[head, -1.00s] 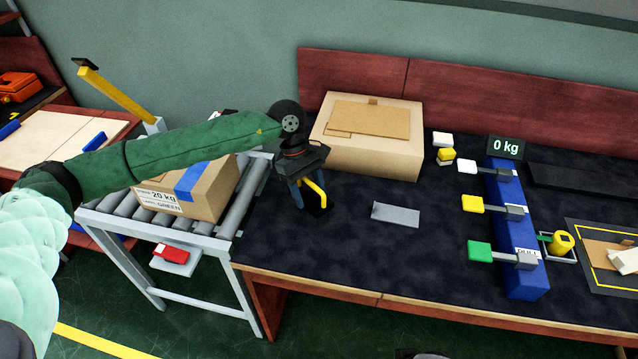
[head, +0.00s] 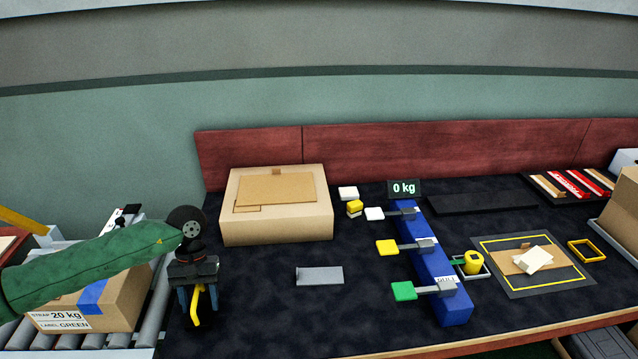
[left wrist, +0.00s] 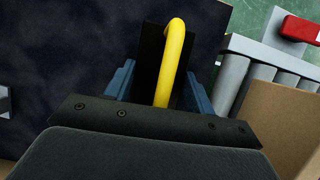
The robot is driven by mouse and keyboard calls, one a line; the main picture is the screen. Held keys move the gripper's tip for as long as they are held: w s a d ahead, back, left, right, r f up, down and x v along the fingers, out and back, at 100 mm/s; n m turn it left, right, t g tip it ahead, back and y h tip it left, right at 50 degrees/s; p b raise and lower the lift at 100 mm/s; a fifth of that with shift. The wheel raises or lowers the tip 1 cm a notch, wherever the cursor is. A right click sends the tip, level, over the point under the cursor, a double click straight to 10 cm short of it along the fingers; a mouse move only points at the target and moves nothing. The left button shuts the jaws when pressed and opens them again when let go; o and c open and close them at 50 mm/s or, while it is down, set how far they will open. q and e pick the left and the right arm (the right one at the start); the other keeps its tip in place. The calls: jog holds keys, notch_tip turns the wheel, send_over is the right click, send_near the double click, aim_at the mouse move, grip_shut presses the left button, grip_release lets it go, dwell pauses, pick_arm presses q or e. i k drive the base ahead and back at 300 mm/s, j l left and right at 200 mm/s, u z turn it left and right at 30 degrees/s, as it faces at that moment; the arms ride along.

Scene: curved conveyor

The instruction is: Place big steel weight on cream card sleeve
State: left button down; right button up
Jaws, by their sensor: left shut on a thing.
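My left gripper (head: 197,296) is shut on a yellow handle (head: 197,310) over the left end of the dark bench. The handle and a dark plate-like body (left wrist: 150,55) beneath it show between the fingers in the left wrist view; this may be the big steel weight, but I cannot tell for sure. A cream-white piece (head: 534,260), possibly the card sleeve, lies tilted on a tan card (head: 514,262) inside a yellow-outlined dark mat (head: 505,284) at the right. My right gripper is not in view.
A large carton (head: 277,228) stands at the back. A grey plate (head: 320,276) lies mid-bench. A blue bar (head: 447,300) with coloured tabs and a "0 kg" display (head: 404,187) stands between left gripper and mat. A roller conveyor with a carton (head: 120,305) is at the left.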

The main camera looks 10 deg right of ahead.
aim_at(533, 259)
jog(key=k+z, duration=0.2)
jog(key=k, duration=0.4)
jog(key=l+z, duration=0.1)
jog(key=z, duration=1.05)
jog(key=i+l+z, duration=0.35)
jog(key=i+l, duration=0.9)
